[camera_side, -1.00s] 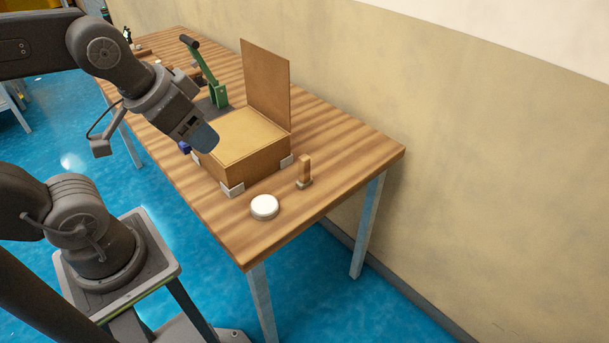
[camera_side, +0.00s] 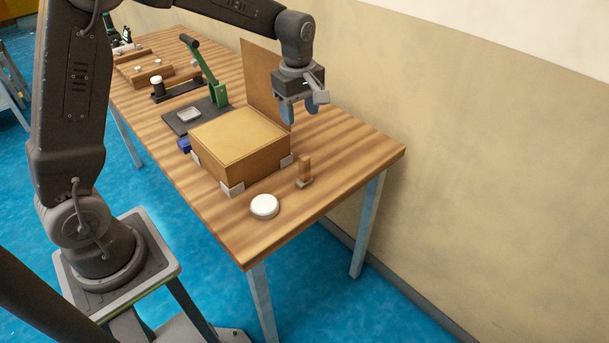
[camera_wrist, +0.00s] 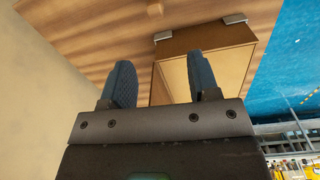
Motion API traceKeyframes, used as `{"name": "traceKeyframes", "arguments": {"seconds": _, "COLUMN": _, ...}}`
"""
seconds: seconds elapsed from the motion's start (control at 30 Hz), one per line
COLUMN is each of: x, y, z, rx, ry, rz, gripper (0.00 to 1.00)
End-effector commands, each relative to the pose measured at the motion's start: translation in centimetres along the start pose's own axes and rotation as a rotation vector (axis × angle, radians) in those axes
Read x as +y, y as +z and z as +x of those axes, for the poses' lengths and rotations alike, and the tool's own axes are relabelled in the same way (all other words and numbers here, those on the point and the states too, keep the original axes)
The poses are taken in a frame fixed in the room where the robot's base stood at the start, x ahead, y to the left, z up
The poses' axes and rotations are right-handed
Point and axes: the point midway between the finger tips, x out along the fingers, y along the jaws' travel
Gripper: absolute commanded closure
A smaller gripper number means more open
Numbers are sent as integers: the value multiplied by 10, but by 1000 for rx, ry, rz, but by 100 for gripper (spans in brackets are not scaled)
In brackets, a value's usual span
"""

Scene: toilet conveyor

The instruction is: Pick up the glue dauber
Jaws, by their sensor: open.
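The glue dauber looks to be the small upright wooden handle (camera_side: 304,168) on a grey foot, standing on the table to the right of the wooden box. In the wrist view, a small wooden piece (camera_wrist: 155,8) cut off by the top edge seems to be the same thing. My gripper (camera_side: 299,112) is open and empty, its blue fingers pointing down. In the side view it appears above the dauber, near the box's raised lid panel.
The wooden box (camera_side: 240,142) with its upright panel (camera_side: 262,80) stands left of the dauber, held by grey corner blocks. A white round disc (camera_side: 265,206) lies in front. A green lever press (camera_side: 212,80) stands further back. The table's right end (camera_side: 350,155) is clear.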

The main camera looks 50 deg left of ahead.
Motion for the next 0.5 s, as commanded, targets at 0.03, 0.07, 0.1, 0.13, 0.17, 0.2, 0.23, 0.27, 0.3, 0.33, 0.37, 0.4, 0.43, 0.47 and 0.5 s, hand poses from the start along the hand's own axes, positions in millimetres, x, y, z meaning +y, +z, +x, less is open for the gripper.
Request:
{"name": "traceKeyframes", "arguments": {"seconds": 0.03, "x": 5, "y": -3, "z": 9, "rx": -3, "ry": -15, "rz": -40, "gripper": 45}}
{"name": "traceKeyframes", "arguments": {"seconds": 0.07, "x": 8, "y": -4, "z": 12, "rx": -3, "ry": -20, "rz": -60, "gripper": 45}}
{"name": "traceKeyframes", "arguments": {"seconds": 0.1, "x": 10, "y": -5, "z": 16, "rx": -4, "ry": -26, "rz": -80, "gripper": 45}}
{"name": "traceKeyframes", "arguments": {"seconds": 0.13, "x": 11, "y": -5, "z": 18, "rx": -5, "ry": -29, "rz": -92, "gripper": 45}}
{"name": "traceKeyframes", "arguments": {"seconds": 0.17, "x": 12, "y": -6, "z": 21, "rx": -5, "ry": -31, "rz": -100, "gripper": 45}}
{"name": "traceKeyframes", "arguments": {"seconds": 0.2, "x": 12, "y": -6, "z": 24, "rx": -5, "ry": -34, "rz": -107, "gripper": 45}}
{"name": "traceKeyframes", "arguments": {"seconds": 0.23, "x": 12, "y": -6, "z": 28, "rx": -5, "ry": -36, "rz": -109, "gripper": 45}}
{"name": "traceKeyframes", "arguments": {"seconds": 0.27, "x": 12, "y": -6, "z": 32, "rx": -5, "ry": -37, "rz": -110, "gripper": 45}}
{"name": "traceKeyframes", "arguments": {"seconds": 0.3, "x": 12, "y": -6, "z": 38, "rx": -5, "ry": -37, "rz": -110, "gripper": 45}}
{"name": "traceKeyframes", "arguments": {"seconds": 0.33, "x": 11, "y": -5, "z": 44, "rx": -6, "ry": -38, "rz": -109, "gripper": 45}}
{"name": "traceKeyframes", "arguments": {"seconds": 0.37, "x": 11, "y": -5, "z": 50, "rx": -6, "ry": -38, "rz": -109, "gripper": 45}}
{"name": "traceKeyframes", "arguments": {"seconds": 0.4, "x": 10, "y": -5, "z": 58, "rx": -6, "ry": -38, "rz": -109, "gripper": 45}}
{"name": "traceKeyframes", "arguments": {"seconds": 0.43, "x": 10, "y": -5, "z": 64, "rx": -6, "ry": -38, "rz": -108, "gripper": 45}}
{"name": "traceKeyframes", "arguments": {"seconds": 0.47, "x": 10, "y": -5, "z": 70, "rx": -6, "ry": -39, "rz": -108, "gripper": 45}}
{"name": "traceKeyframes", "arguments": {"seconds": 0.5, "x": 10, "y": -5, "z": 77, "rx": -6, "ry": -37, "rz": -108, "gripper": 45}}
